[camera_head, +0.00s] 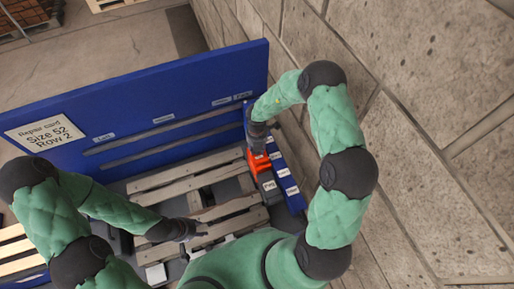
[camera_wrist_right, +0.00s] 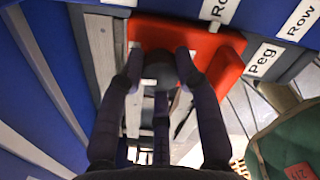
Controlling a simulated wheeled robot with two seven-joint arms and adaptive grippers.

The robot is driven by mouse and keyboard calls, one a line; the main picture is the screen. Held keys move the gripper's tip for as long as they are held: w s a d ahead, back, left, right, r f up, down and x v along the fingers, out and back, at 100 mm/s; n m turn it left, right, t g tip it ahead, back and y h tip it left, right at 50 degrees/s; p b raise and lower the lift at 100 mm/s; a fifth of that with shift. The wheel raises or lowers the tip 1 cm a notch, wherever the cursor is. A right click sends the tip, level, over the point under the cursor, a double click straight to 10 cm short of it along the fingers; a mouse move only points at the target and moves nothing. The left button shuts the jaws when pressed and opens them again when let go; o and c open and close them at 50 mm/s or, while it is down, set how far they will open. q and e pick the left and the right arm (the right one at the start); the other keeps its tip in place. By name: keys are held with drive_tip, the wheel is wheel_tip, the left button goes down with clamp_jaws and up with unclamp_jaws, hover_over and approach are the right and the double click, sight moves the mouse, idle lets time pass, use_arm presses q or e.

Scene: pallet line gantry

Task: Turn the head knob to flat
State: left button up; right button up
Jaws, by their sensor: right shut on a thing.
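The red head (camera_wrist_right: 215,55) fills the top of the right wrist view, with a dark round knob (camera_wrist_right: 160,70) at its middle. My right gripper (camera_wrist_right: 160,62) has one finger on each side of the knob and is shut on it. A small white mark (camera_wrist_right: 149,84) shows by the knob; the setting it stands at cannot be read. In the head view the red head (camera_head: 259,164) is at the right end of the pallet, under my right gripper (camera_head: 258,143). My left gripper (camera_head: 190,230) hangs over the pallet's lower part, its jaws too small to judge.
A wooden pallet (camera_head: 180,181) lies before a blue panel (camera_head: 215,75) bearing a repair card (camera_head: 44,131) reading "Size 52 Row 2". A blue side rail (camera_head: 287,176) with white labels runs close on the right, with a stone wall (camera_head: 420,120) beyond. A "Peg" label (camera_wrist_right: 263,59) sits beside the head.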

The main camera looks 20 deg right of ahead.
drive_tip(key=shift+s+m, duration=0.1)
drive_tip(key=shift+m, duration=0.5)
drive_tip(key=shift+a, duration=0.1)
drive_tip(key=o, duration=1.1)
drive_tip(key=shift+o, duration=0.2)
drive_tip(key=shift+r, duration=0.1)
wheel_tip(320, 180, up, 12)
drive_tip(key=shift+f, duration=0.2)
